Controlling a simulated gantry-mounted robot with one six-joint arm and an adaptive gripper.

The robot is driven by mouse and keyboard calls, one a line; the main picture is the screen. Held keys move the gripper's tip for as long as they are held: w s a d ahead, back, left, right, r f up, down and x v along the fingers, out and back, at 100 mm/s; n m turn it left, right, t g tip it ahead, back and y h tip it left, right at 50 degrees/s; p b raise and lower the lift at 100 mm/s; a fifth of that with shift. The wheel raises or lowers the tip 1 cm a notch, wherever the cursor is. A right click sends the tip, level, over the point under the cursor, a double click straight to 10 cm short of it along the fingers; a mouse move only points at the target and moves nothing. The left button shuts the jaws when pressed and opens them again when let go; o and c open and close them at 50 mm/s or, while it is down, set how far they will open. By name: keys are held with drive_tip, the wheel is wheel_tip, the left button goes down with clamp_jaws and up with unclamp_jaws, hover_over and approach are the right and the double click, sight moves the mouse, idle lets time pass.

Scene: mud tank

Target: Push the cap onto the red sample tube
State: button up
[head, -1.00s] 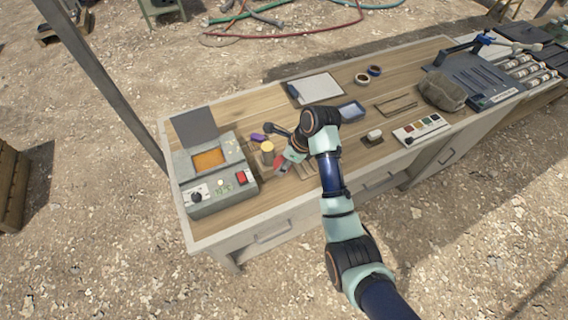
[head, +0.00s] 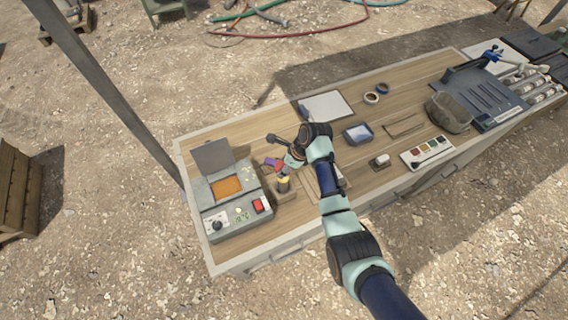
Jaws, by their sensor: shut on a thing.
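My gripper (head: 280,172) is at the left part of the workbench, just right of the grey instrument. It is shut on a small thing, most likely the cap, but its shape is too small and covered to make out. A small red patch (head: 279,165) shows at the gripper; I cannot tell whether it is a finger or the held thing. A yellow upright cylinder (head: 284,184) stands close below the fingers. I cannot tell whether they touch. A clearly red sample tube cannot be made out.
The grey instrument (head: 228,200) with its lid up stands to the left. A small purple thing (head: 271,161) lies behind the gripper. A clipboard (head: 326,106), a blue tray (head: 358,133) and a colour chart (head: 428,152) lie further right on the workbench (head: 395,98).

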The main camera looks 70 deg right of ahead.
drive_tip(key=b, duration=0.4)
hover_over(284, 178)
drive_tip(key=shift+f, duration=2.15)
drive_tip(key=shift+f+p, duration=0.45)
drive_tip(key=shift+f, duration=0.25)
drive_tip(key=shift+f, duration=0.85)
idle(0.6)
drive_tip(key=o, duration=1.1)
drive_tip(key=shift+r, duration=0.15)
wheel_tip(284, 178, up, 7)
drive_tip(key=p, duration=0.7)
drive_tip(key=shift+p, duration=0.4)
